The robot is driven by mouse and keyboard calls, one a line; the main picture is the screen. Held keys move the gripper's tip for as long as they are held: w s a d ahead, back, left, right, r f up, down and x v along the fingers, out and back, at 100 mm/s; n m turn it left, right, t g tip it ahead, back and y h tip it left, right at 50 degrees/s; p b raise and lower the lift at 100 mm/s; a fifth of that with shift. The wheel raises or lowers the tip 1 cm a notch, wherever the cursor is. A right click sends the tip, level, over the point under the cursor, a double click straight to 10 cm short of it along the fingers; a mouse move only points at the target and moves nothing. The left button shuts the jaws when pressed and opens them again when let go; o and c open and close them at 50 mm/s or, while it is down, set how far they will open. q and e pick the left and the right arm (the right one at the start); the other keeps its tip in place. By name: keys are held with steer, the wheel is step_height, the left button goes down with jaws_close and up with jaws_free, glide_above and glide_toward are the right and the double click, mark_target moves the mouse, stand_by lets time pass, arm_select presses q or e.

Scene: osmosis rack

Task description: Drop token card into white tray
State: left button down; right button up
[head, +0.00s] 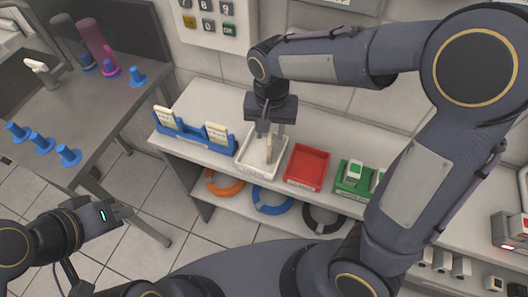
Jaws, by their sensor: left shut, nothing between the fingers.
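The white tray (245,165) sits on the shelf top between a blue rack and a red tray. My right gripper (268,135) points down right over it, with its fingertips at or inside the tray's opening. A pale, narrow shape shows by the fingers, but I cannot tell whether it is a card, a finger or the tray's inside. Cream cards stand upright in the blue rack (195,137), one at its left end (165,117) and one at its right end (216,134). My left gripper (119,214) is shut and empty at the lower left, away from the shelf.
The red tray (307,167) and a green holder (355,184) with white-topped items stand to the right of the white tray. Orange, blue and black rings lie on the lower shelf. A grey bench (80,110) with blue pegs and a pink cylinder (92,37) is at left.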

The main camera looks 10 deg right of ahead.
step_height(320, 180, up, 8)
steer(key=shift+f, duration=0.1)
stand_by(0.4)
steer(key=s+d+f+n+t+y, duration=0.1)
steer(key=s+d, duration=0.3)
steer(key=s, duration=0.4)
steer(key=s+d+f+n+t+y, duration=0.1)
steer(key=s+d+t, duration=0.3)
steer(key=s, duration=0.4)
steer(key=shift+d+t+y, duration=0.3)
steer(key=shift+d+y, duration=0.3)
steer(key=shift+y, duration=0.3)
steer(key=shift+s, duration=0.1)
stand_by(1.5)
